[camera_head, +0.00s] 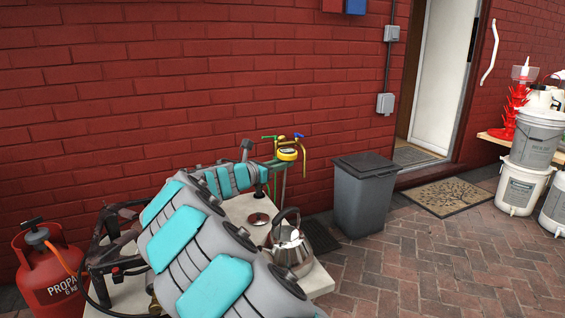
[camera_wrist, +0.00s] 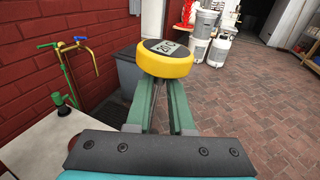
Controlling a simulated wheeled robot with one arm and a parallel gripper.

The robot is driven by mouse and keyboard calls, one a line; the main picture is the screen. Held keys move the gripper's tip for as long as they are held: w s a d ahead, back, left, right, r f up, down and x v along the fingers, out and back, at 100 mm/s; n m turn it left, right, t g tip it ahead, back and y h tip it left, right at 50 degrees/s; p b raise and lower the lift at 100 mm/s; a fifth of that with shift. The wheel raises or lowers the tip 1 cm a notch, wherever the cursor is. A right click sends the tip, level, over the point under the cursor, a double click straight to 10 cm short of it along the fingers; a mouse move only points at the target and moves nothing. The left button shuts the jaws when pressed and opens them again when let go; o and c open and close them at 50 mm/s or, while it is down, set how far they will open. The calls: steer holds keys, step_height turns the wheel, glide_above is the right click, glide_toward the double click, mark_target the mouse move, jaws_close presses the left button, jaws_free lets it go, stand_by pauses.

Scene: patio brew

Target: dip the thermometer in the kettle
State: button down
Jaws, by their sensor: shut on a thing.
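The thermometer (camera_wrist: 166,60) is a round yellow head with a grey digital display. My gripper (camera_wrist: 160,105) is shut on it, with green fingers on both sides just below the head in the wrist view. In the head view the thermometer (camera_head: 287,154) is raised in front of the brick wall, beyond and well above the kettle. The kettle (camera_head: 290,250) is shiny metal with a dark arched handle and stands upright at the right end of the pale table. My arm covers part of its left side. I cannot tell whether the probe is clear of everything.
A small round lid-like disc (camera_head: 258,219) lies on the pale table (camera_head: 238,206) left of the kettle. A grey bin (camera_head: 364,197) stands right of the table. Green and yellow taps (camera_wrist: 80,50) stick out from the wall. A red propane cylinder (camera_head: 50,275) stands at left. Paving at right is open.

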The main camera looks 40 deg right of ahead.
step_height(320, 180, down, 6)
steer(key=b, duration=0.1)
steer(key=shift+f, duration=0.15)
stand_by(0.4)
stand_by(7.1)
